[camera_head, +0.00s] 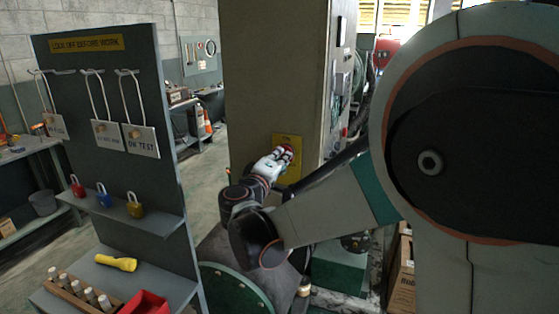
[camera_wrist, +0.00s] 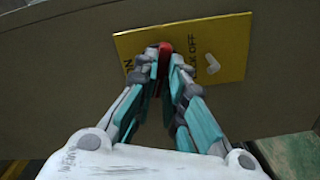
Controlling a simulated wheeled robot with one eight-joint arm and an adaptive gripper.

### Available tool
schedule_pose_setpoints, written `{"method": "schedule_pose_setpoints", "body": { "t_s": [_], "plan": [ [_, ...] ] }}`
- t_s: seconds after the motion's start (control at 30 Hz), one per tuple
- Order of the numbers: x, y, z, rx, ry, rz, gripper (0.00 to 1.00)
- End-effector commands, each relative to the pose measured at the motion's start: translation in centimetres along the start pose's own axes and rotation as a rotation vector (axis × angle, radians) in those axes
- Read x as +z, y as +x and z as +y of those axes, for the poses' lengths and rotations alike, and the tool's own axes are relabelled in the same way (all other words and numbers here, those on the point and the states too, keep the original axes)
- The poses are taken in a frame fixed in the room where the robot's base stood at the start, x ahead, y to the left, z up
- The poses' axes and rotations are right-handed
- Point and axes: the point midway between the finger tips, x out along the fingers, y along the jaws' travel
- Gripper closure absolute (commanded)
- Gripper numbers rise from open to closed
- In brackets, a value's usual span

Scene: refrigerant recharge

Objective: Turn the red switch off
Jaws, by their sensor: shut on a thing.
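The red switch (camera_wrist: 166,48) sits on a yellow plate (camera_wrist: 225,35) fixed to a large beige cabinet or pillar. In the wrist view the plate has lettering partly readable as "ON" on the left and "LOCK OFF" on the right. My gripper (camera_wrist: 164,62) is shut on the red switch, its fingers hiding most of it. In the head view my gripper (camera_head: 285,156) reaches the yellow plate (camera_head: 291,172), and a bit of red (camera_head: 286,149) shows at the fingertips. The exact angle of the switch is hard to tell.
A dark lockout board (camera_head: 105,140) stands at the left, with hanging tags and a shelf holding red, blue and yellow padlocks (camera_head: 104,196). Below are a yellow torch (camera_head: 116,262) and a red tray (camera_head: 147,303). A green box (camera_head: 338,272) stands below my arm.

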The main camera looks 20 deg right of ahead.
Motion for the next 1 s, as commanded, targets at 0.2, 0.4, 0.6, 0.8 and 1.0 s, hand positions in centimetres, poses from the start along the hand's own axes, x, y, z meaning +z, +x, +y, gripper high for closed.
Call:
{"method": "schedule_pose_setpoints", "body": {
  "t_s": [0.2,0.4,0.6,0.8,1.0],
  "plan": [
    [-0.10,-0.11,-0.01,-0.001,-0.006,0.003,1.00],
    [-0.09,-0.11,-0.02,0.000,-0.099,0.003,1.00],
    [-0.09,-0.12,0.00,0.000,-0.315,0.003,0.87],
    [-0.07,-0.08,0.03,0.000,-0.307,0.002,0.72],
    [-0.05,-0.12,0.03,0.000,-0.305,0.001,0.72]
  ]
}}
